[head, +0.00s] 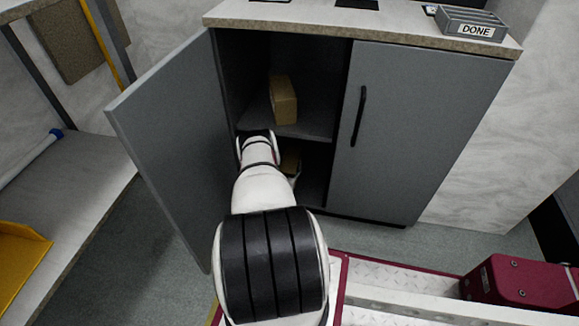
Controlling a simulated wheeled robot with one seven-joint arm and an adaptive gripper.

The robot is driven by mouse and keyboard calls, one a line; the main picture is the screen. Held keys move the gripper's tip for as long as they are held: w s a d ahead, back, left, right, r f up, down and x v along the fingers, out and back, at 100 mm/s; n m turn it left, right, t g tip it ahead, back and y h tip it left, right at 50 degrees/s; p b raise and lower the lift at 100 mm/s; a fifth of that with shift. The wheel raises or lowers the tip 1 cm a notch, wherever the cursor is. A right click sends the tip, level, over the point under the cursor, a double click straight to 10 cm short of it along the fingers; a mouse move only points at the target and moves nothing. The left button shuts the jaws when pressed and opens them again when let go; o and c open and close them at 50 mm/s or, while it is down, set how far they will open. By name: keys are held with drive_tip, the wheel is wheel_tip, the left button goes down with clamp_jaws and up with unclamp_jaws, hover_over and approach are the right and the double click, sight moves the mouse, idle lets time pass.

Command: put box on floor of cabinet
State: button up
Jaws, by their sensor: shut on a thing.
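The grey cabinet (420,130) stands ahead with its left door (165,140) swung open and its right door shut. A brown box (283,100) stands upright on the inner shelf (312,127). My arm reaches into the dark lower compartment, below that shelf. Whether the box touches the cabinet floor cannot be seen.
The open door stands close to the left of my arm. On the cabinet top is a grey tray labelled DONE (470,23). A grey bench (75,185) with a yellow bin (20,262) is at left. A dark red case (520,284) lies at lower right.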

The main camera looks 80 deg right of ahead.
drive_tip(key=o, duration=1.7)
drive_tip(key=shift+o, duration=0.2)
drive_tip(key=a+p, duration=0.4)
drive_tip(key=a, duration=0.6)
drive_tip(key=shift+s+a+r+p, duration=0.1)
drive_tip(key=shift+s+a+p, duration=0.05)
drive_tip(key=shift+a+p, duration=0.25)
drive_tip(key=shift+a, duration=0.65)
